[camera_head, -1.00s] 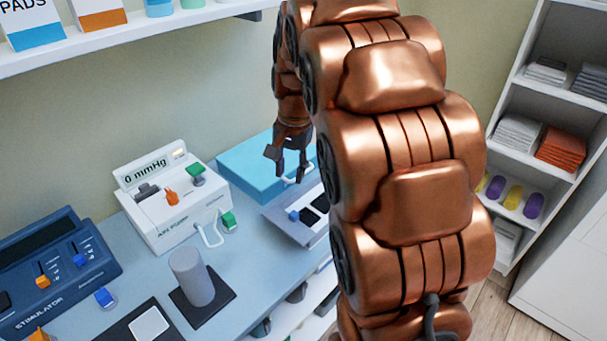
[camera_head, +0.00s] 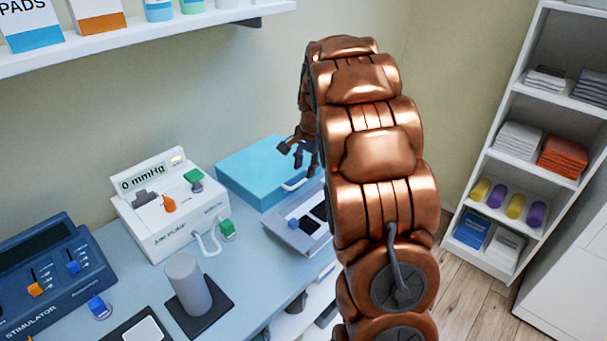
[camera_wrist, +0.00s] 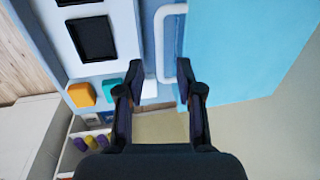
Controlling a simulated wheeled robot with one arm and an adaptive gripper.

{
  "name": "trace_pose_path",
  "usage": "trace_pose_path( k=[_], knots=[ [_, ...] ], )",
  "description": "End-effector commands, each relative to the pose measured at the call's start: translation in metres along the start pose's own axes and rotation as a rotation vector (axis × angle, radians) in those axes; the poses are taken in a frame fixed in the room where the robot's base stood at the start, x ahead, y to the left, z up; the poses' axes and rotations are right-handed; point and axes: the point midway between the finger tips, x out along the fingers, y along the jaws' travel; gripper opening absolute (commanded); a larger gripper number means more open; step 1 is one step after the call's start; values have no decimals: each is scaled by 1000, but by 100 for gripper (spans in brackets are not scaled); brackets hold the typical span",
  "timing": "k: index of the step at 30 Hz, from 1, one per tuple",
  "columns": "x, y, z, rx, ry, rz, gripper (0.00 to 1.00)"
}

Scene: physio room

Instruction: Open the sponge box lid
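The sponge box is a light blue box (camera_head: 258,172) with a closed lid, at the back right of the bench in the head view. Its white handle (camera_head: 296,184) is on the front edge. In the wrist view the blue lid (camera_wrist: 240,50) fills the right side, and the white handle (camera_wrist: 162,45) stands just beyond my fingertips. My gripper (camera_head: 300,152) is above the box's right part, partly hidden by my arm.
A grey panel device (camera_head: 302,222) lies directly in front of the box. The white pressure unit (camera_head: 172,208) stands to the left, with a grey cylinder (camera_head: 190,282) and the blue stimulator (camera_head: 52,270) nearer. A shelf (camera_head: 150,40) hangs above; shelving (camera_head: 520,140) stands right.

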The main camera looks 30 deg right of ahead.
Motion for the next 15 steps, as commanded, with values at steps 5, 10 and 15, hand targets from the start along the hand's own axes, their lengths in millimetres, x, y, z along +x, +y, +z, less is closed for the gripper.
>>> trace_pose_path(
  k=[5,10,15],
  knots=[
    [24,0,1,-1,-1,2,36],
    [39,0,0,-1,1,0,36],
    [41,0,0,-2,3,-1,36]
  ],
)
